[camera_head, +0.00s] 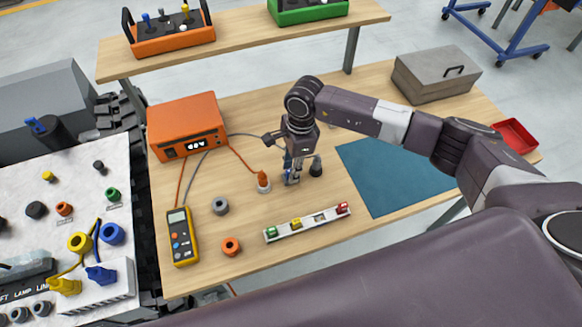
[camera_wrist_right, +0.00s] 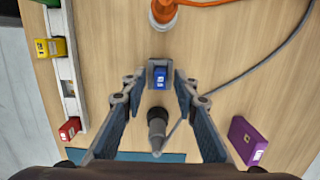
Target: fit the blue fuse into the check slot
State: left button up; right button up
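The blue fuse (camera_wrist_right: 160,76) sits upright in the small grey check slot (camera_wrist_right: 160,64) in the right wrist view. How deep it sits I cannot tell. My right gripper (camera_wrist_right: 160,88) points down over it, with one finger on each side and small gaps between fingertips and slot. The fingers are apart. In the head view my right gripper (camera_head: 292,178) is low over the table, between the orange plug (camera_head: 263,182) and the black plug (camera_head: 316,167), and largely hides the fuse and slot. My left gripper does not show.
A white fuse strip (camera_head: 308,222) holds green, yellow and red fuses. A purple block (camera_wrist_right: 247,140) lies to one side in the wrist view. An orange meter box (camera_head: 186,122), yellow multimeter (camera_head: 183,238), orange ring (camera_head: 231,246) and grey ring (camera_head: 220,206) stand left. A teal mat (camera_head: 395,178) is clear.

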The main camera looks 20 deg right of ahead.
jog(key=shift+r, duration=0.2)
jog(key=shift+w+r, duration=0.1)
jog(key=shift+r, duration=0.2)
notch_tip(320, 180, up, 11)
jog(key=d+b, duration=0.1)
jog(key=b, duration=0.2)
jog(key=shift+d+r+b, duration=0.2)
jog(key=shift+d+b, duration=0.05)
jog(key=shift+b, duration=0.1)
jog(key=shift+f, duration=0.15)
